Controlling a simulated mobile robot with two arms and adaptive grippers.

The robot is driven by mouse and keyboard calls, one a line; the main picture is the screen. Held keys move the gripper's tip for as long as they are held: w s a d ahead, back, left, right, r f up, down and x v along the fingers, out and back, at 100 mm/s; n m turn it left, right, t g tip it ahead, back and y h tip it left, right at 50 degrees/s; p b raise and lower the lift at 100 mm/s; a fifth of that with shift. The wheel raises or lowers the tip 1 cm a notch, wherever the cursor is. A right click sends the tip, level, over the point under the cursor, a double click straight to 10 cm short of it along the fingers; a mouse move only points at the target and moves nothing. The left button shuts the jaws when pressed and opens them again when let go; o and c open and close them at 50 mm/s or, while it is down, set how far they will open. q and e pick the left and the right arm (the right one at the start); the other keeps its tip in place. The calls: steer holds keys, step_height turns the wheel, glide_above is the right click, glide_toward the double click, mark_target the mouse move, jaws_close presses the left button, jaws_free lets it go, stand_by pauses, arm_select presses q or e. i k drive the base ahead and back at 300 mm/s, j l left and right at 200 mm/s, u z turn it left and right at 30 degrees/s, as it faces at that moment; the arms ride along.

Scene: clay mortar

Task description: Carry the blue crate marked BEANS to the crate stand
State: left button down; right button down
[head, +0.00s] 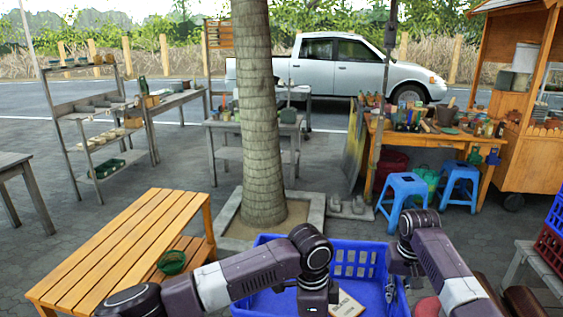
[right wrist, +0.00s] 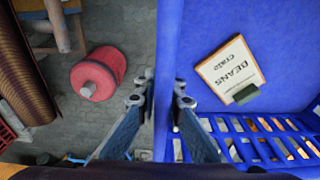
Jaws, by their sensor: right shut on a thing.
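The blue crate (head: 352,262) is at the bottom middle of the head view, partly hidden by my left arm and cut by the frame. A card reading BEANS lies inside it, clear in the right wrist view of the crate (right wrist: 205,28). My right gripper (head: 391,284) is shut on the crate's right wall; in the right wrist view its fingers (right wrist: 163,100) are on both sides of the wall. A grey stand (head: 531,263) at the right edge bears a red crate and a blue crate.
A slatted wooden bench (head: 110,262) with a green bowl (head: 171,262) is at the left. A tree trunk (head: 262,120) in a stone-edged bed stands ahead. Two blue stools (head: 405,187) are at the right. A red cylinder (right wrist: 100,70) lies beside the crate.

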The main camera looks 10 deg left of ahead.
mark_target(136, 234)
steer(key=i, duration=0.85)
steer(key=i+l+u, duration=0.1)
steer(key=i+u, duration=0.2)
steer(key=i, duration=0.6)
steer(key=i+u, duration=0.4)
steer(key=i, duration=0.5)
steer(key=i+l+u, duration=0.1)
steer(key=i+u, duration=0.15)
steer(key=i, duration=0.75)
steer(key=i+u, duration=0.1)
steer(key=u, duration=0.25)
steer(key=i+u, duration=0.15)
steer(key=u, duration=1.5)
